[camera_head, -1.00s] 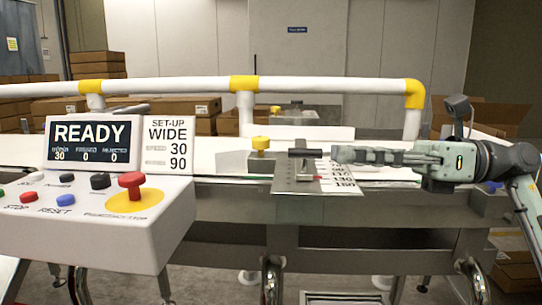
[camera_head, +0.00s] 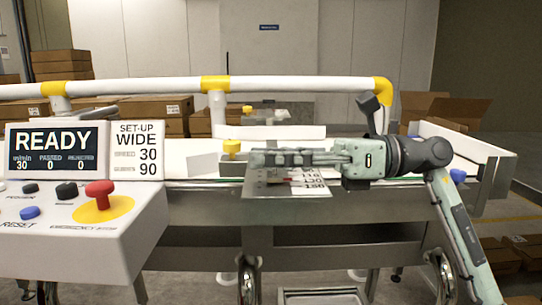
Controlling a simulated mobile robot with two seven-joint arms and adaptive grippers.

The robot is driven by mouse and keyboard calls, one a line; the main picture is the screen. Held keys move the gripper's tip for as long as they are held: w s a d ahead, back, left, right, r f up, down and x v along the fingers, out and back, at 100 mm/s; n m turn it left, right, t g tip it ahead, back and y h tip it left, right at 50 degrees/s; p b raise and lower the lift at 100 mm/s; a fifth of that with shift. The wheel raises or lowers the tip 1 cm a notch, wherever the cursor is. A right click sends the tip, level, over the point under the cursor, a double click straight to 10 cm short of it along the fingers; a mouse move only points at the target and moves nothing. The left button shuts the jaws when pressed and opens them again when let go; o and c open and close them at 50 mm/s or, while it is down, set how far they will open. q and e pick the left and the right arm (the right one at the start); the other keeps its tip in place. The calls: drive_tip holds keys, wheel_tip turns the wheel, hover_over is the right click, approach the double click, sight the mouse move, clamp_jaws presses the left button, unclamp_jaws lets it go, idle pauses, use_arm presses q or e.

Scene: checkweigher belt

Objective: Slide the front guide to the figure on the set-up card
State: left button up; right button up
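The set-up card (camera_head: 138,150) stands beside the display and reads WIDE, with 30 and 90 on its lower lines. A metal plate (camera_head: 262,184) at the belt's front edge carries a printed scale (camera_head: 312,180), with 110 and larger figures legible, and a small red pointer (camera_head: 287,180). The front guide's dark handle above the plate is hidden behind my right gripper (camera_head: 256,158). That gripper lies level over the plate, fingers pointing left, seen side-on. I cannot tell whether its fingers are apart or hold the handle. My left gripper is out of view.
A yellow knob (camera_head: 232,147) stands just left of the fingertips. The control box (camera_head: 112,250) with a red emergency stop (camera_head: 99,194) is at front left; its display (camera_head: 52,150) reads READY. A white rail (camera_head: 300,84) runs behind the belt. A blue knob (camera_head: 457,176) is at right.

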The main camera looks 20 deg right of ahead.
clamp_jaws()
drive_tip(key=w, duration=0.1)
drive_tip(key=w+d, duration=0.1)
drive_tip(key=w, duration=0.1)
drive_tip(key=shift+w, duration=0.45)
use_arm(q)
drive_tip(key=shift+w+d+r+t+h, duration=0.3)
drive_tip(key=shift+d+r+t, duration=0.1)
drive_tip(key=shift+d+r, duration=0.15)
use_arm(e)
unclamp_jaws()
